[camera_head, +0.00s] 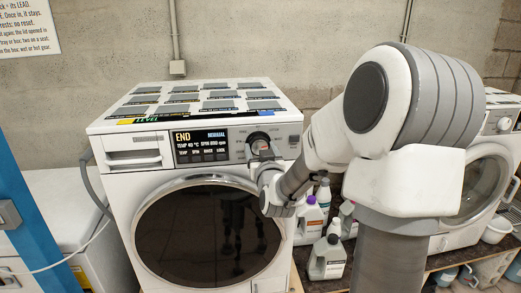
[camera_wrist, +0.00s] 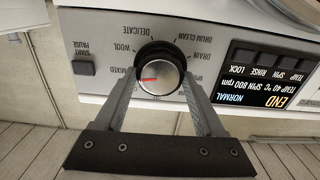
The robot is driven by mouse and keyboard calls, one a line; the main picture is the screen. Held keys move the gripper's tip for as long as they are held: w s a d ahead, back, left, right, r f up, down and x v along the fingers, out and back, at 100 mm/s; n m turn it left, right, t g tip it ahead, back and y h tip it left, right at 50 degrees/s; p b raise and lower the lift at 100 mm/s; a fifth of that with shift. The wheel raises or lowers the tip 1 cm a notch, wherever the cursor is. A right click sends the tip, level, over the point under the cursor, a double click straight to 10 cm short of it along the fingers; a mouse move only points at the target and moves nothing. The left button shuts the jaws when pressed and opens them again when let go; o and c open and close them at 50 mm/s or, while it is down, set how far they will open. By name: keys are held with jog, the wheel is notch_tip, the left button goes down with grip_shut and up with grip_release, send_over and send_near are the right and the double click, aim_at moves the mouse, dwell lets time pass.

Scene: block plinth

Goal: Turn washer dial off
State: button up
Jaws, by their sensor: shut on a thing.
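The white washer (camera_head: 120,175) stands in front of me with its round dark door shut. Its dial (camera_head: 258,141) is at the right of the control panel. In the wrist view, which is upside down, the dial (camera_wrist: 160,73) has a silver face, a black rim and a red mark pointing left, toward the MIXED side. WOOL, DELICATE, DRUM CLEAN and DRAIN are readable around it; the labels between my fingers are mostly hidden. My gripper (camera_head: 264,153) is at the dial, and in the wrist view its fingers (camera_wrist: 158,88) are shut on opposite sides of it.
The lit display (camera_head: 200,146) reads END, NORMAL, 40 °C and 800 rpm. A START PAUSE button (camera_wrist: 83,68) is beside the dial. Bottles (camera_head: 327,258) stand on a dark shelf to the right, below my arm. A second washer (camera_head: 475,185) is at the far right.

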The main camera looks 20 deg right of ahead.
jog(key=c, duration=0.3)
jog(key=shift+c, duration=0.2)
jog(key=shift+f+b, duration=0.1)
jog(key=shift+b, duration=0.4)
jog(key=n+b, duration=1.5)
jog(key=b, duration=0.5)
jog(key=shift+n+b, duration=0.3)
jog(key=shift+b, duration=0.05)
